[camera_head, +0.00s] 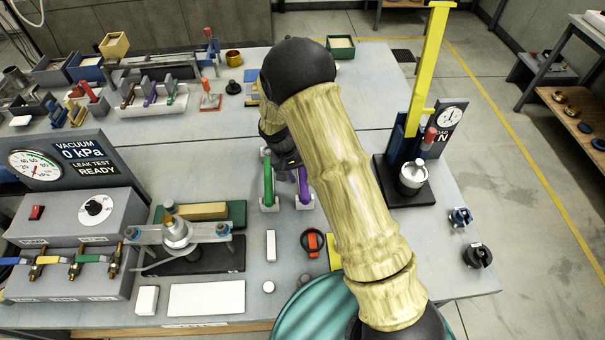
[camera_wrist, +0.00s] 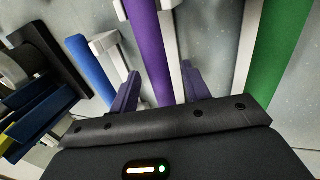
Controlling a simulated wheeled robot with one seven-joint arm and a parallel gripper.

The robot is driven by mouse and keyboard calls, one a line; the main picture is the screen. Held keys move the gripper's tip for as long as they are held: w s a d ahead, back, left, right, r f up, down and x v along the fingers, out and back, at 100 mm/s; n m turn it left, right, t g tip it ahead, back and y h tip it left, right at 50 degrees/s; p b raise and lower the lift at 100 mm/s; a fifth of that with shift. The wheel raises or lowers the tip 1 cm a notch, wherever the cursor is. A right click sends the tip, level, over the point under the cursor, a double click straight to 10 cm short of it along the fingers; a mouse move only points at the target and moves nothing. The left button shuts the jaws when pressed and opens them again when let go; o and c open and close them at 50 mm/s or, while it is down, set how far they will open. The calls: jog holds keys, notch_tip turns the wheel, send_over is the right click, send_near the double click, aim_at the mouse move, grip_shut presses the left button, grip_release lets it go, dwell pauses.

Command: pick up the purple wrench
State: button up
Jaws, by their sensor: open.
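The purple wrench shows in the wrist view as a long purple bar (camera_wrist: 148,45) running down between the fingers of my gripper (camera_wrist: 160,72). The fingers are open, one on each side of the bar, with a gap on the right; I cannot tell if the left one touches. In the head view a purple handle (camera_head: 303,184) stands in a pale holder on the bench, right beside my arm. My gripper (camera_head: 286,160) is largely hidden there by my arm. The wrench's lower end is hidden behind the gripper body in the wrist view.
A green handle (camera_head: 267,182) stands just left of the purple one; in the wrist view a green bar (camera_wrist: 279,58) is on the right and a blue bar (camera_wrist: 91,68) on the left. A gauge stand (camera_head: 412,178) stands right of my arm. A rear rack also holds coloured handles.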

jog(key=shift+c, duration=0.5)
grip_shut()
jog(key=shift+r, duration=0.1)
notch_tip(320, 180, up, 10)
jog(key=b, duration=0.1)
jog(key=shift+b, duration=0.4)
jog(key=c, duration=0.6)
grip_release()
grip_shut()
